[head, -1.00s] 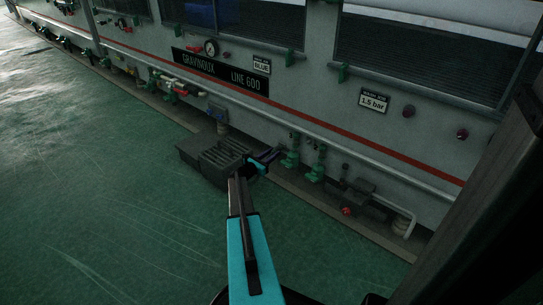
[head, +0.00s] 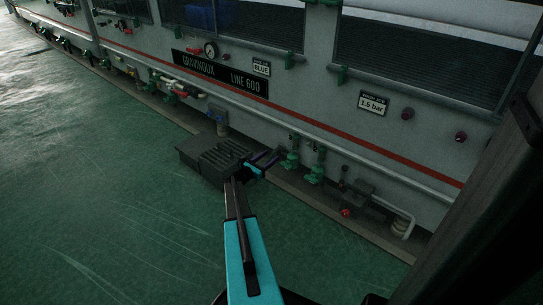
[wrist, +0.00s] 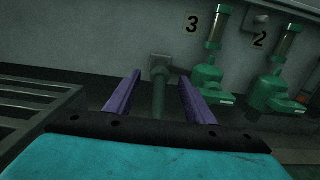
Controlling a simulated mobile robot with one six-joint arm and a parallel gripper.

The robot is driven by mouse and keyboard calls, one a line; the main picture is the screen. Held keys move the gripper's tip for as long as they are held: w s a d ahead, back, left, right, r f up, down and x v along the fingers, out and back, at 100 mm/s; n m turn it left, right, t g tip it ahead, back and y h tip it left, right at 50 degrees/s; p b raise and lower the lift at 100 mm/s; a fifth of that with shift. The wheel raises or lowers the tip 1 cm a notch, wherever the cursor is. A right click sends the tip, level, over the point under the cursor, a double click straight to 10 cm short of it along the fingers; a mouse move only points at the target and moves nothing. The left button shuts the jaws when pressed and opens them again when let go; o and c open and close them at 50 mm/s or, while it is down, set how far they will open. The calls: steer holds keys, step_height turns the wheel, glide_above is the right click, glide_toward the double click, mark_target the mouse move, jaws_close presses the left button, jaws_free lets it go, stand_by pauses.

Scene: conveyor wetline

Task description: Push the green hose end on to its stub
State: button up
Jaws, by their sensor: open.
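My gripper (head: 265,160) is open low by the machine wall, just right of a dark slatted box in the head view. In the wrist view its two purple fingers (wrist: 160,80) point toward the wall. A dull grey-green upright pipe or hose (wrist: 158,96) shows between them, below a grey block fitting (wrist: 161,61) on the wall. It is not gripped, and I cannot tell whether it is the green hose end or the stub. Its lower part is hidden behind my gripper. No other green hose end is clear in either view.
The slatted box (head: 195,153) stands on the floor; its slats (wrist: 35,105) are close left of my fingers. Green valve fittings (wrist: 208,75) and (wrist: 268,88), by numbers 3 and 2, stand to the right. Open floor (head: 110,230) lies left.

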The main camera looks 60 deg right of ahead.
steer(key=p+v, duration=0.3)
steer(key=v, duration=0.8)
steer(key=shift+a, duration=0.1)
stand_by(0.5)
